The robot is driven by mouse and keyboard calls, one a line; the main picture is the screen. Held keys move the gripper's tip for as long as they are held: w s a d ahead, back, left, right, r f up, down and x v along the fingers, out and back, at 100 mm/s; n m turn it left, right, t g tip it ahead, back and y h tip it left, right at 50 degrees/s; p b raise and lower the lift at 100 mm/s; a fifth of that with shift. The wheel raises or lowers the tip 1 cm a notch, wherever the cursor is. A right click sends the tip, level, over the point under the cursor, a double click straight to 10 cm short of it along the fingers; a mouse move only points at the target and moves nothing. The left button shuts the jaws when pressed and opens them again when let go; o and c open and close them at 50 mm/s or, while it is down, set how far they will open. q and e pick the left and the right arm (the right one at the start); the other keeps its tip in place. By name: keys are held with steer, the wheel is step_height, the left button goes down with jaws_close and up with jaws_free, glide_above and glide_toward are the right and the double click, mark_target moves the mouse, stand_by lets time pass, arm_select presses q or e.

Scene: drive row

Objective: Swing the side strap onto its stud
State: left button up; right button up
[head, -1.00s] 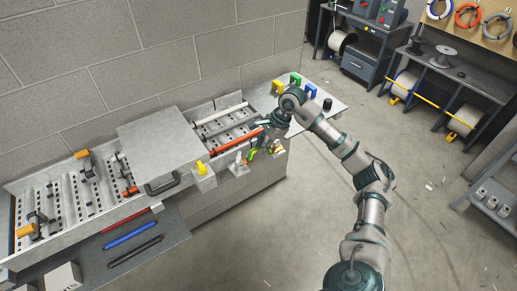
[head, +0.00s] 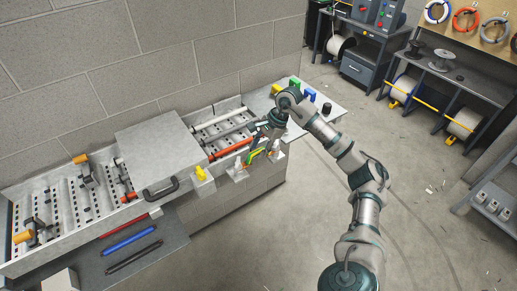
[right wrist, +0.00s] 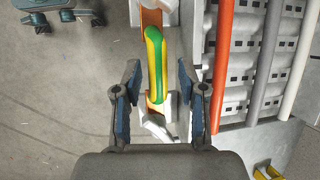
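In the right wrist view a green and yellow bar (right wrist: 156,65) lies along an orange strip with white metal fittings (right wrist: 158,127) at its ends; I take it to be the side strap. In the head view the green and yellow piece (head: 255,155) shows small at the tray's front side, partly behind my gripper. My right gripper (right wrist: 160,105) is open, its blue-padded fingers on either side of the bar's near end, with gaps both sides. In the head view the right gripper (head: 268,137) is over the tray's front edge. I cannot make out the stud clearly. My left gripper is not in view.
The long perforated metal tray (head: 60,207) runs along the block wall, with a grey cover plate (head: 160,150) on its middle. A red rod (head: 232,148) and grey rods lie in its right end. A yellow fitting (head: 200,173) sits on the front edge. Open floor lies to the right.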

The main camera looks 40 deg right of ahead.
steer(key=shift+d+f, duration=0.1)
steer(key=shift+d, duration=0.1)
steer(key=v, duration=1.1)
steer(key=shift+d+r, duration=0.3)
